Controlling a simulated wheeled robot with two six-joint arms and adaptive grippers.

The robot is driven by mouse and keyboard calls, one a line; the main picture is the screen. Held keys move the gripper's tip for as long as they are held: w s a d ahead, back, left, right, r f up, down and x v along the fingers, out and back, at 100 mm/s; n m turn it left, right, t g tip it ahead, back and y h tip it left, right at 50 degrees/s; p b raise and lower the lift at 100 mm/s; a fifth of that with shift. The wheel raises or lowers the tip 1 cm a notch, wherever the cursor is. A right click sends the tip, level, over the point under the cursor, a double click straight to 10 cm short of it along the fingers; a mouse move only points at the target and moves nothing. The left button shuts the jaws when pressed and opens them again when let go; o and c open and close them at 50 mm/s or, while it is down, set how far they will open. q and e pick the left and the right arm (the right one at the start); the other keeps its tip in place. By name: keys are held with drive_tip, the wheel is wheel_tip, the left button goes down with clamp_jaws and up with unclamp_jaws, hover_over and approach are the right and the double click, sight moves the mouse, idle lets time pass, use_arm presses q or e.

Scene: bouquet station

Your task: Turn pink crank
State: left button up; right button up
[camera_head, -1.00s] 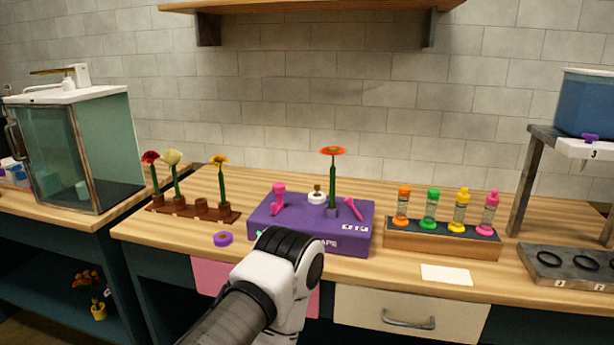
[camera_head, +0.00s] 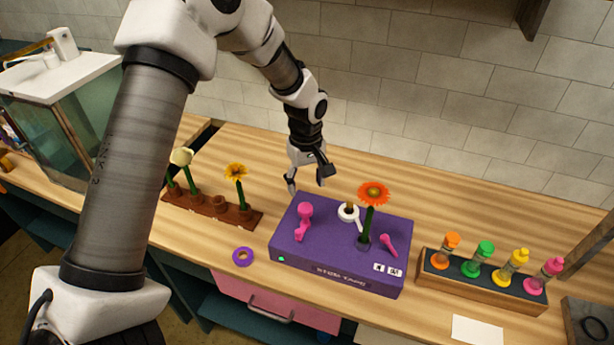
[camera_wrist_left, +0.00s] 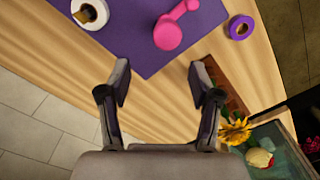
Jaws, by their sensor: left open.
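The pink crank (camera_head: 304,217) stands on the left part of the purple box's top, with a round knob and an arm. It also shows in the left wrist view (camera_wrist_left: 169,33), ahead of the fingers. The purple box (camera_head: 330,258) has a second, smaller pink handle (camera_head: 388,245) on its right, a white tape roll (camera_head: 348,212) and an orange flower (camera_head: 373,194) standing upright. My left gripper (camera_head: 308,182) is open and empty, above the table behind the box's back left, apart from the crank. My right gripper is not in view.
A brown rack with flowers (camera_head: 208,211) stands left of the box. A purple tape ring (camera_head: 243,257) lies in front. A wooden holder (camera_head: 480,285) with several coloured bottles stands right. The table behind the box is mostly clear.

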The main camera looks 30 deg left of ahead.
sight(305, 208)
use_arm(q)
drive_tip(key=s+f+p, duration=0.1)
drive_tip(key=s+d+f+p, duration=0.1)
drive_tip(key=f, duration=0.1)
drive_tip(key=shift+s+d+f, duration=0.1)
drive_tip(key=shift+s+f, duration=0.05)
drive_tip(key=shift+s, duration=0.05)
drive_tip(key=f, duration=0.2)
drive_tip(key=w+f, duration=0.1)
drive_tip(key=shift+w+a+f, duration=0.1)
drive_tip(key=shift+a+f, duration=0.15)
drive_tip(key=shift+a, duration=0.05)
drive_tip(key=shift+w+f, duration=0.1)
drive_tip(key=shift+s+d+r, duration=0.1)
drive_tip(key=shift+s+r, duration=0.15)
drive_tip(key=c, duration=0.5)
drive_tip(key=shift+s+d+r, duration=0.1)
drive_tip(key=shift+s, duration=0.05)
drive_tip(key=c, duration=0.6)
drive_tip(key=shift+c, duration=0.2)
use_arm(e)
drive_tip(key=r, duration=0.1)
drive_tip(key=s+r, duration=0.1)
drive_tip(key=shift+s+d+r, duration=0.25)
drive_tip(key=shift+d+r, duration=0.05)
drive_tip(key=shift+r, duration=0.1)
